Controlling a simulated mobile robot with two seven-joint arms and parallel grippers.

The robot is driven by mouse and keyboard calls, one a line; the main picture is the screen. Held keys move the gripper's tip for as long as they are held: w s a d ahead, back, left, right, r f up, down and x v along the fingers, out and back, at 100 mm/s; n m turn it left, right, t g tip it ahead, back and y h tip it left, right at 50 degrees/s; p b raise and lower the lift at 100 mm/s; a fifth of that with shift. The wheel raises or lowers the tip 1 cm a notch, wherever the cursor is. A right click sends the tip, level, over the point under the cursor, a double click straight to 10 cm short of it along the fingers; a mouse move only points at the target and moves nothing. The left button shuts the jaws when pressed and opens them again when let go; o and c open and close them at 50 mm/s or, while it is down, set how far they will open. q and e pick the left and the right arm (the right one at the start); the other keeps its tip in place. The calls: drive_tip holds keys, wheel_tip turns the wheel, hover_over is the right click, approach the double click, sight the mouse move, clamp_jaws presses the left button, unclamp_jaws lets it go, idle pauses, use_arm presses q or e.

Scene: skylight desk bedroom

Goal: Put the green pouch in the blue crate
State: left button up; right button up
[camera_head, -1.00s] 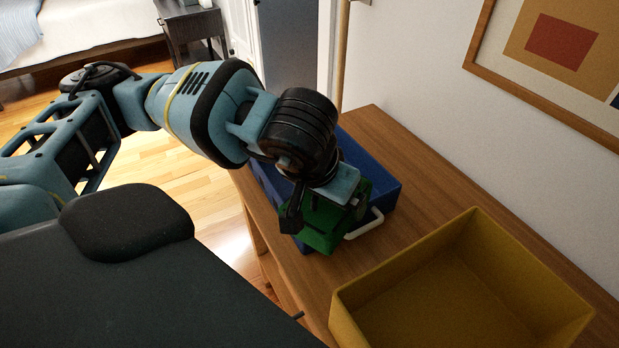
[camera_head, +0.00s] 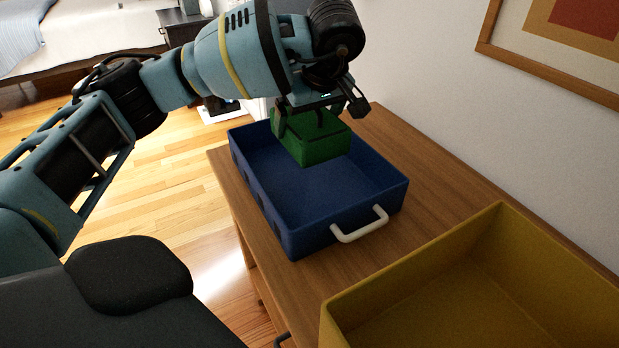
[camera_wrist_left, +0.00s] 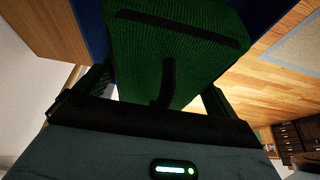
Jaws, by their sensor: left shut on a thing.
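The green pouch (camera_head: 318,148) hangs from my left gripper (camera_head: 318,115) over the far part of the blue crate. The gripper is shut on it. The pouch fills the upper middle of the left wrist view (camera_wrist_left: 170,60), with a dark strap between the fingers. The blue crate (camera_head: 345,210) stands open on the wooden desk, with a white handle (camera_head: 360,225) on its near side. The pouch overlaps the crate's far wall in view; I cannot tell how high it is above the floor of the crate. My right gripper is not in view.
A yellow bin (camera_head: 470,290) stands on the desk (camera_head: 430,190) nearer to me, right of the crate. The wall with a framed picture (camera_head: 570,45) runs along the desk's right side. A bed (camera_head: 90,35) and a dark nightstand (camera_head: 185,27) are in the background.

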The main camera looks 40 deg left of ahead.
sight(321, 126)
use_arm(q)
drive_tip(key=shift+f+b, duration=0.35)
drive_tip(key=shift+f, duration=4.6)
drive_tip(key=shift+f, duration=0.15)
drive_tip(key=o, duration=0.7)
drive_tip(key=p+v, duration=0.1)
drive_tip(key=v, duration=1.1)
